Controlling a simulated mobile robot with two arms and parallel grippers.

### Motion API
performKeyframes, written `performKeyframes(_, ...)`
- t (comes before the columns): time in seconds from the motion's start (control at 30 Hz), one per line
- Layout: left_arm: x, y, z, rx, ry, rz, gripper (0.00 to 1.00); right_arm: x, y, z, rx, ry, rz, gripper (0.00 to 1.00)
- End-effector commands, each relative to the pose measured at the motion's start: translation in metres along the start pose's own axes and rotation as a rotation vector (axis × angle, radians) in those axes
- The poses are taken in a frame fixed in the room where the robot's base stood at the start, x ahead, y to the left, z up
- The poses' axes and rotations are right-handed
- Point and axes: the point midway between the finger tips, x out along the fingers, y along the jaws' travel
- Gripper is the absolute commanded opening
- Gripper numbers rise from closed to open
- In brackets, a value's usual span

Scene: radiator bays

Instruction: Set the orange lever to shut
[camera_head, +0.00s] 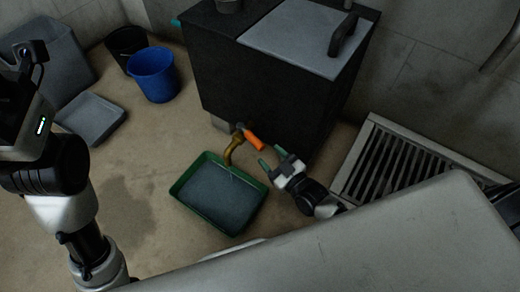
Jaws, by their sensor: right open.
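The orange lever (253,140) sits on a brass tap (234,147) low on the front of a dark box-shaped tank (240,80). The lever slants down to the right, away from the spout. A thin stream seems to fall from the spout into a green tray (183,185) below. My right gripper (272,159) is open and empty, just right of and below the lever, with its greenish fingertips pointing toward it. A small gap shows between them. My left arm is at the left edge; its gripper fingers do not show.
A blue bucket (153,75), a black bucket (124,43), a grey bin (60,50) and a grey shallow tray (91,118) stand at the left. A slatted metal grate (400,166) lies at the right. A wet patch (125,200) darkens the floor left of the green tray.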

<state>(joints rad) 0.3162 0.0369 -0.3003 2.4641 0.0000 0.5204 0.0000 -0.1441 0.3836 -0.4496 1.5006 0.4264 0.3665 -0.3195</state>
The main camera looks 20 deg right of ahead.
Motion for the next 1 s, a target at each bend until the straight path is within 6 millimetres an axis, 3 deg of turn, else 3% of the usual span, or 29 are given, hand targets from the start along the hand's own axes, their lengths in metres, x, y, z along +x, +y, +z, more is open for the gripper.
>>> performKeyframes(0.1, 0.001, 0.002, -0.006, 0.005, 0.036, 0.012, 0.43, 0.023, -0.001, 0.004, 0.0, 0.003, 0.001, 0.53)
performKeyframes(0.3, 0.009, 0.004, -0.012, 0.009, 0.068, 0.025, 0.43, 0.046, 0.0, 0.003, 0.0, -0.001, 0.0, 0.53)
performKeyframes(0.67, 0.012, 0.004, -0.013, 0.01, 0.074, 0.028, 0.43, 0.052, 0.0, 0.001, -0.001, -0.002, 0.0, 0.53)
performKeyframes(1.0, 0.012, 0.004, -0.013, 0.01, 0.074, 0.028, 0.43, 0.052, 0.0, 0.001, -0.001, -0.002, 0.0, 0.04)
